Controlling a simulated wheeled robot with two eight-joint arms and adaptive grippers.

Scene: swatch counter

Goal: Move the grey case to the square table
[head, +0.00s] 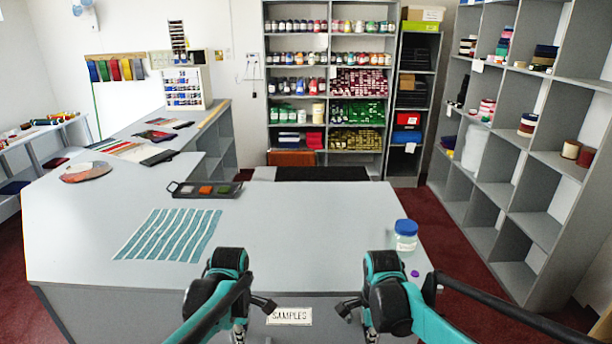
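A shallow dark grey case (205,190) with a few coloured swatches in it lies on the grey counter (310,215), left of centre. It is the closest match to the grey case; I cannot tell for sure. No separate square table can be clearly made out. My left gripper (239,328) and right gripper (369,328) are low at the near edge of the counter, apart from the case. Their fingers are mostly hidden by my arms and the frame's bottom edge, so their opening does not show.
A striped teal cloth (168,235) lies in front of the case. A blue-lidded jar (405,235) stands near the right edge. A black item (158,158) and a round colour sample (86,172) lie further left. The counter's middle is clear. Shelves (520,140) stand right.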

